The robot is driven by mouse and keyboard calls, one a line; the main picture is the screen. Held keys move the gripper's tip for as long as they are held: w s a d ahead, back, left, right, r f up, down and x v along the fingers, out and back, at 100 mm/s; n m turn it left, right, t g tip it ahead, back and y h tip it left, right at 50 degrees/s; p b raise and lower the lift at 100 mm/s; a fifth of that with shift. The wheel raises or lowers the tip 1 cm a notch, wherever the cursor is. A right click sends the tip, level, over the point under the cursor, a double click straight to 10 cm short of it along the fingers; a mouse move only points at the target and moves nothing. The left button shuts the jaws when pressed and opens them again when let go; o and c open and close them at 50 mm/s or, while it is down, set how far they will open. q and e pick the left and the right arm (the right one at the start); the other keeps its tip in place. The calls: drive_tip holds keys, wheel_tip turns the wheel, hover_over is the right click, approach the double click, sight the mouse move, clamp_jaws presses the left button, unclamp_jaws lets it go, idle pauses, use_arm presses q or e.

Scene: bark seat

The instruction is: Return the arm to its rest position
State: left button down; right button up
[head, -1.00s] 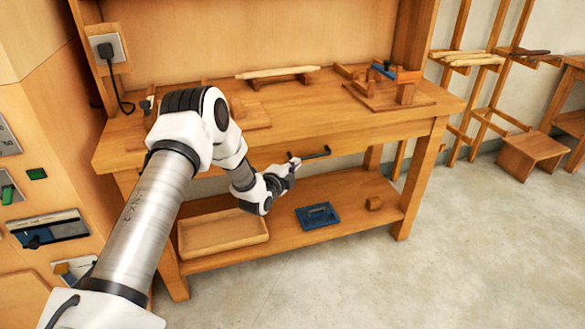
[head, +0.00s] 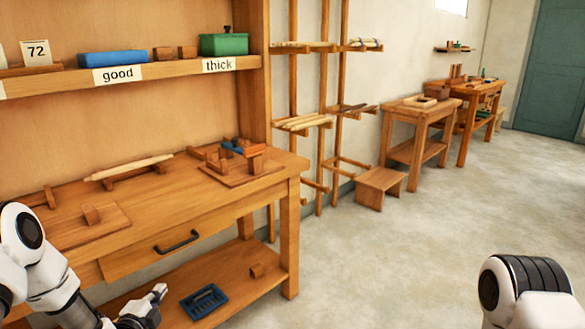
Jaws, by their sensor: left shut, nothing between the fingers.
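My left arm comes in at the lower left. Its gripper (head: 156,293) is shut and empty, low in front of the workbench (head: 225,205), below and left of the black drawer handle (head: 177,242). The gripper and handle appear apart. The drawer front (head: 125,262) looks about flush with the bench. Part of my right arm shows at the lower right; its gripper is out of view.
A shaving jig with a blue part (head: 235,148) and a pale rod (head: 130,168) are on the bench. A low stool (head: 380,188) stands beyond. The floor at right is clear.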

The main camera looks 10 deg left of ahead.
use_arm(q)
drive_tip(key=s+d+f+n+g+h, duration=0.25)
drive_tip(key=s+d+f+g, duration=0.55)
drive_tip(key=s+d+f, duration=0.85)
drive_tip(key=s+f+n+g+y, duration=0.1)
drive_tip(key=s+f+n+g, duration=0.1)
drive_tip(key=s+n+g, duration=1.25)
drive_tip(key=s+r+t+p, duration=0.5)
drive_tip(key=r+t+p, duration=0.1)
drive_tip(key=r+p, duration=0.7)
drive_tip(key=shift+a+m, duration=0.25)
drive_tip(key=shift+m, duration=0.15)
drive_tip(key=shift+t, duration=0.25)
